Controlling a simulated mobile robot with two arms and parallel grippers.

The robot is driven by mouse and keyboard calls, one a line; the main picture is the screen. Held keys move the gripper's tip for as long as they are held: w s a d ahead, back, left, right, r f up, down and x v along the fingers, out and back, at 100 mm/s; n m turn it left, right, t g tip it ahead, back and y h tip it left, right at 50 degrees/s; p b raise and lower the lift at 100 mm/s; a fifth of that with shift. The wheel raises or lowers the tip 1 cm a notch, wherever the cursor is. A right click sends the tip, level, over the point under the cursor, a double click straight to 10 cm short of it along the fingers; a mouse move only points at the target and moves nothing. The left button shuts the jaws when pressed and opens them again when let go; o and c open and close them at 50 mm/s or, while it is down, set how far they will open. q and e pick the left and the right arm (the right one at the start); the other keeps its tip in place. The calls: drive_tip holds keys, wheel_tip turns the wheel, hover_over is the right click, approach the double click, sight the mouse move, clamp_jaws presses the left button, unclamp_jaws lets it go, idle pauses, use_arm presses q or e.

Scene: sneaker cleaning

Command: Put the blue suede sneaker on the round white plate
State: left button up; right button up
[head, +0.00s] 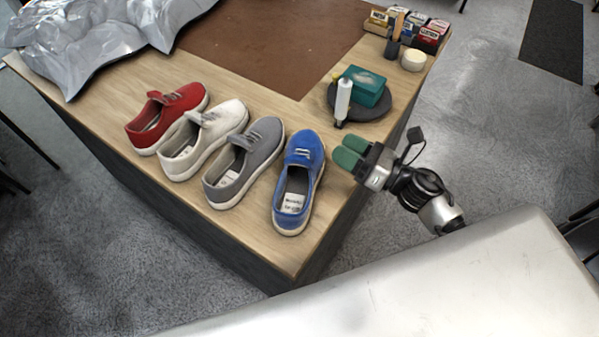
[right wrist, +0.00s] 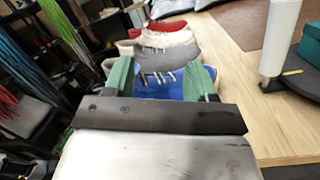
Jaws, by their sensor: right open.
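The blue suede sneaker (head: 304,167) stands upright at the right end of a row of shoes, near the table's right edge. Its toe points to the back and its heel to the front. My right gripper (head: 349,151), with green fingers, is open and empty just right of the sneaker's toe. In the right wrist view the blue sneaker (right wrist: 171,86) shows between and beyond the open fingers (right wrist: 160,80), partly hidden by the gripper. I cannot make out a round white plate in either view. My left gripper is not in view.
A grey sneaker (head: 243,163), a white one (head: 203,140) and a red one (head: 168,117) stand left of the blue one. A dark round tray (head: 375,108) holds a teal box (head: 364,86) and white bottle (head: 342,101). A brown mat (head: 265,45) lies behind.

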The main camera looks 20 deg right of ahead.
sight(298, 156)
drive_tip(key=w+a+n+g+y+p, duration=0.1)
drive_tip(key=a+n+g, duration=0.1)
drive_tip(key=a+n, duration=0.1)
drive_tip(key=a+f+n+g+y+p, duration=0.1)
drive_tip(key=a+n+g+p, duration=0.1)
drive_tip(key=a, duration=0.1)
drive_tip(key=w+a+f+n+g+y+p, duration=0.1)
drive_tip(key=a+n+g, duration=0.1)
drive_tip(key=a+n, duration=0.1)
drive_tip(key=shift+w+n+p, duration=0.3)
drive_tip(key=shift+w+p, duration=0.05)
drive_tip(key=shift+p, duration=0.05)
drive_tip(key=shift+w+a+f, duration=0.2)
drive_tip(key=shift+w+a, duration=0.05)
drive_tip(key=shift+a, duration=0.15)
drive_tip(key=shift+d, duration=0.1)
drive_tip(key=shift+c, duration=1.1)
clamp_jaws()
